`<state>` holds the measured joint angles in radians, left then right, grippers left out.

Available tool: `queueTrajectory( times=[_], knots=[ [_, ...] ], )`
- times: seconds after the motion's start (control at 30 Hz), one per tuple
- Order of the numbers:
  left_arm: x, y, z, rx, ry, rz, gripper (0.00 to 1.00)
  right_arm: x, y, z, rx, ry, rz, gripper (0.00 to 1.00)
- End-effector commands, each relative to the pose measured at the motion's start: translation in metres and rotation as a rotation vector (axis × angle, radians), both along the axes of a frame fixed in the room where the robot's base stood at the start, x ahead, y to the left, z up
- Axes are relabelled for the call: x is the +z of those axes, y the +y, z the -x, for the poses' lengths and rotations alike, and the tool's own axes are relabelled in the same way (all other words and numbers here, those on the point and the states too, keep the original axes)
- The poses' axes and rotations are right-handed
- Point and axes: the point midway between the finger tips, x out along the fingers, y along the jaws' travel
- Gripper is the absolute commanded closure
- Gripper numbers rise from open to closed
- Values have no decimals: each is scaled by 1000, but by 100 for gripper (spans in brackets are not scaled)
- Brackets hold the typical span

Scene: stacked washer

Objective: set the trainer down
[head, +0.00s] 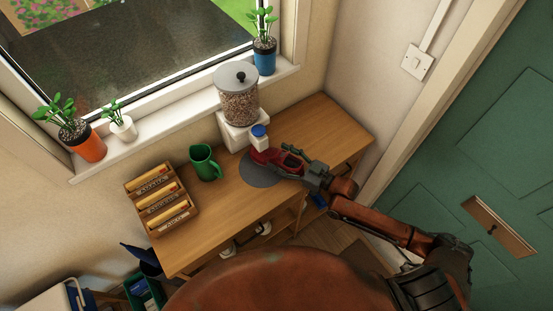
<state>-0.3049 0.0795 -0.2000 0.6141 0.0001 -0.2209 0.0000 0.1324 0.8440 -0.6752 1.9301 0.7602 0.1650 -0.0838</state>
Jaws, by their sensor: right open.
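The red trainer (264,158) is on the wooden bench top, at the grey round mat (258,178). My right gripper (296,166) is at the trainer's right end, open, with its fingers close around or beside that end. I cannot tell whether the fingers touch it. Part of the trainer is hidden by the gripper. My left gripper is not in view.
A white bottle with a blue cap (259,138) stands right behind the trainer, before the dispenser (238,97). A green jug (205,162) and a wooden letter rack (161,202) stand to the left. The bench's right end (335,130) is clear.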

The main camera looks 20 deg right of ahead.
Motion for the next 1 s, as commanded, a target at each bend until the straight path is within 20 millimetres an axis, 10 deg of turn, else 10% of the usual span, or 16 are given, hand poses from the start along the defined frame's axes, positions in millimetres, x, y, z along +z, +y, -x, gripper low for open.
queueTrajectory(
  times=[0.27, 1.0],
  knots=[
    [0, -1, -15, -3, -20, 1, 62, -1, 2, -3, -2, 2, 1, 37],
    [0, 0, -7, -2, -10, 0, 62, -1, 1, -2, -3, 1, 1, 87]
  ],
)
